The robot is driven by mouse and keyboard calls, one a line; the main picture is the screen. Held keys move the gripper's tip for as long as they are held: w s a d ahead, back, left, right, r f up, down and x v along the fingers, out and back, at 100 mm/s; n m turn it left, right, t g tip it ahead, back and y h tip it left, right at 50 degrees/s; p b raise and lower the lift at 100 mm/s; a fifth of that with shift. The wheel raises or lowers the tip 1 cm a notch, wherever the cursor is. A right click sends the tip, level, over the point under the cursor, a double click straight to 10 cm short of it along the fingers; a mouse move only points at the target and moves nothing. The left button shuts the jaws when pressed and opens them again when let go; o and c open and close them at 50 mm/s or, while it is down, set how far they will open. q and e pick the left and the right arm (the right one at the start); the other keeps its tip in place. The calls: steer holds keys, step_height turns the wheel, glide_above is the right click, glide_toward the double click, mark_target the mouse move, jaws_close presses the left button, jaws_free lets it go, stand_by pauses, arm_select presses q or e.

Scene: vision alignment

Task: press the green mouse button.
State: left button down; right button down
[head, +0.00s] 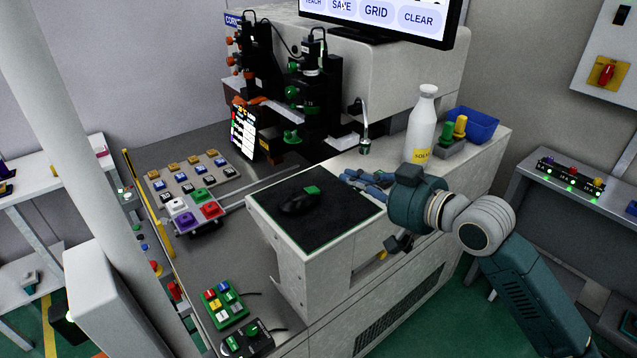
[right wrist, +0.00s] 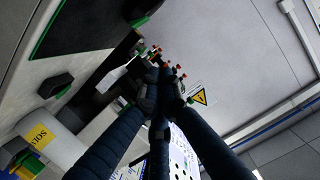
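A black mouse (head: 298,204) lies on a dark pad (head: 340,222) with a green edge, at the near end of the pale machine bench. Its green button (head: 312,190) is a small raised block at the mouse's far right end. My right gripper (head: 352,178) has dark blue fingers and is to the right of the mouse, apart from the button, at the pad's far right edge. In the right wrist view its fingertips (right wrist: 161,92) come together with nothing visible between them. My left gripper is not in view.
A white bottle (head: 420,125) with a yellow label stands behind my right wrist, near a blue bin (head: 473,124). A metal tube (head: 364,135) rises from the bench. Coloured button blocks (head: 195,210) are left of the pad. A monitor (head: 385,20) stands at the back.

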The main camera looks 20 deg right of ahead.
steer(key=p, duration=0.3)
glide_above(311, 193)
steer(key=d, duration=0.2)
step_height(311, 193, down, 2)
steer(key=shift+w+d+f, duration=0.1)
steer(key=shift+d, duration=0.05)
steer(key=f, duration=0.2)
steer(key=shift+s+a+f, duration=0.2)
steer(key=shift+a+f, duration=0.05)
steer(key=shift+f, duration=0.15)
steer(key=shift+s+f, duration=0.2)
steer(key=shift+f, duration=0.35)
steer(key=shift+a, duration=0.1)
steer(key=shift+w+f, duration=0.1)
